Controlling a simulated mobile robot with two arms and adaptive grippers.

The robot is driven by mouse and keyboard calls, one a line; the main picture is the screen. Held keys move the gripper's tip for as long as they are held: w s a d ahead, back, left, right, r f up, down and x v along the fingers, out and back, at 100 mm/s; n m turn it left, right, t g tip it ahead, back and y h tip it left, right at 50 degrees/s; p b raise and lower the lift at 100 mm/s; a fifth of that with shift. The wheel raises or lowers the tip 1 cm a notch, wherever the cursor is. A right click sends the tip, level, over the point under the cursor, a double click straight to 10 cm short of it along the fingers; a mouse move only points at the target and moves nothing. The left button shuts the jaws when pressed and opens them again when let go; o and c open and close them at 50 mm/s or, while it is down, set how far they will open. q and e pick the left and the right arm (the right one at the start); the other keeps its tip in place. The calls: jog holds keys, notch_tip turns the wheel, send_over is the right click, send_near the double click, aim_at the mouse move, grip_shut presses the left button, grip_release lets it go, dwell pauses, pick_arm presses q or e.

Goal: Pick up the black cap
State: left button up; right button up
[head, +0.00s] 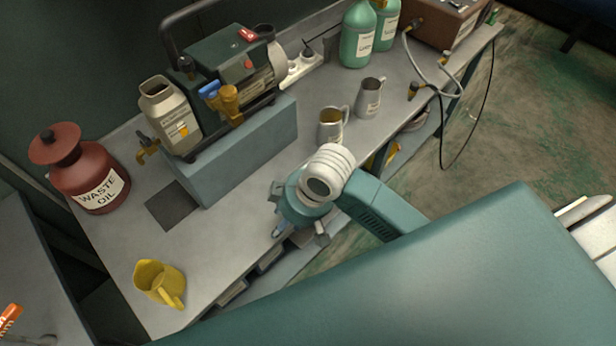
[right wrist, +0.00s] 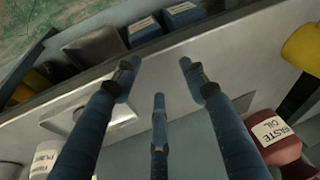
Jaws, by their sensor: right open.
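A small black cap-like piece (head: 186,64) sits on top of the vacuum pump (head: 225,65), behind the open grey bottle; I cannot be sure that it is the black cap. My right gripper (head: 298,222) hangs above the front edge of the bench, to the right of the pump's blue-grey stand and apart from the pump. In the right wrist view its three dark blue fingers (right wrist: 158,85) are spread with nothing between them. No black cap is clear in that view. My left gripper is not in view.
The grey bottle (head: 170,115) stands by the pump. A red waste oil can (head: 88,178) and a yellow jug (head: 160,283) are at the left. Two metal jugs (head: 331,126) and green bottles (head: 357,35) stand farther right. The bench (head: 215,245) is clear between jug and stand.

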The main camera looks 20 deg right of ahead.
jog(key=shift+n+g+h, duration=0.7)
jog(key=shift+h, duration=0.1)
jog(key=w+d+r, duration=0.1)
jog(key=w, duration=0.1)
jog(key=w+d+r, duration=0.1)
jog(key=w, duration=0.1)
jog(key=w+d+r, duration=0.1)
jog(key=w, duration=0.1)
jog(key=shift+r, duration=0.35)
jog(key=w+d+r+g+h, duration=0.1)
jog(key=w+d+r+h, duration=0.1)
jog(key=w+d+r, duration=0.35)
jog(key=shift+m, duration=0.4)
jog(key=f, duration=0.1)
jog(key=d+f, duration=0.1)
jog(key=f, duration=0.1)
jog(key=s+d+f+p, duration=0.1)
jog(key=shift+d+f, duration=0.15)
jog(key=shift+f, duration=0.2)
jog(key=f, duration=0.1)
jog(key=f+p, duration=0.1)
jog(key=f, duration=0.3)
jog(key=shift+w+p, duration=0.25)
jog(key=shift+p, duration=0.05)
jog(key=shift+f, duration=0.3)
jog(key=shift+c, duration=0.5)
grip_shut()
